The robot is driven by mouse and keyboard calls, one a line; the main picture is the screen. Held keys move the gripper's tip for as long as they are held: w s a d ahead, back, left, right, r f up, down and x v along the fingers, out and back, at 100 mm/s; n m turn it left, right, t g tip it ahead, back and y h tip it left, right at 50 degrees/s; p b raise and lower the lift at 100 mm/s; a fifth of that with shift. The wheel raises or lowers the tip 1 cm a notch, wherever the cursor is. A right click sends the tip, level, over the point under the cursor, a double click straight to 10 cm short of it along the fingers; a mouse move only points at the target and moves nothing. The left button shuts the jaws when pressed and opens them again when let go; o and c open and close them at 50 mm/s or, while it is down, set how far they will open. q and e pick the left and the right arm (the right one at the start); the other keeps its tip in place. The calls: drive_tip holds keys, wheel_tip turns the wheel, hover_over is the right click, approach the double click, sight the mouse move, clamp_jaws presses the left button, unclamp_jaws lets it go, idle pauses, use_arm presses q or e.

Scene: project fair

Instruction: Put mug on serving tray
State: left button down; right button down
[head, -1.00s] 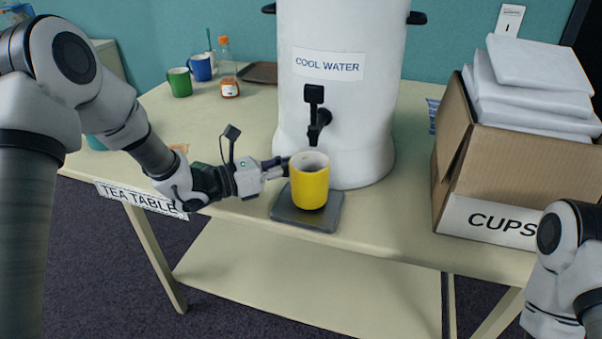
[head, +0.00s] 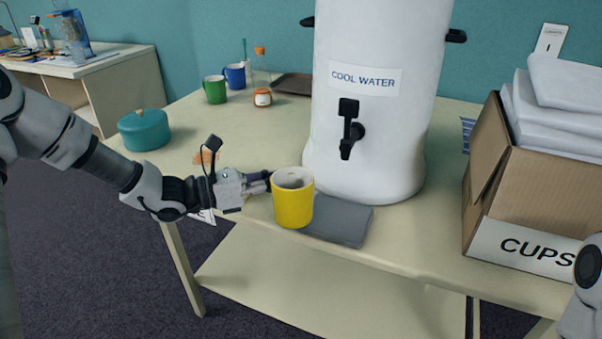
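The yellow mug (head: 293,200) is upright at the left end of the grey drip tray in front of the dispenser. My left gripper (head: 266,182) reaches it from the left and is shut on its left side, where the fingers hide the handle. The mug looks slightly raised, but I cannot tell the gap below it. A dark brown serving tray (head: 293,85) lies flat at the back of the table, left of the dispenser, partly hidden behind it. What shows of the tray is empty. Part of my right arm shows at the right edge; its gripper is out of view.
The white water dispenser (head: 370,110) stands right of the mug, above the grey drip tray (head: 345,222). Green (head: 215,90) and blue (head: 235,76) mugs and an orange-capped bottle (head: 262,97) stand left of the serving tray. A teal pot (head: 144,130) stands at the left. A cups box (head: 520,200) is right.

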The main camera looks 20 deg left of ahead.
use_arm(q)
drive_tip(key=v, duration=0.2)
drive_tip(key=p+v, duration=0.1)
drive_tip(key=v, duration=0.1)
drive_tip(key=p+v, duration=0.1)
drive_tip(key=v, duration=0.1)
drive_tip(key=shift+s+a+r, duration=0.2)
drive_tip(key=shift+a+r, duration=0.05)
drive_tip(key=shift+p+v, duration=1.1)
drive_tip(key=shift+p, duration=0.15)
drive_tip(key=shift+f, duration=0.25)
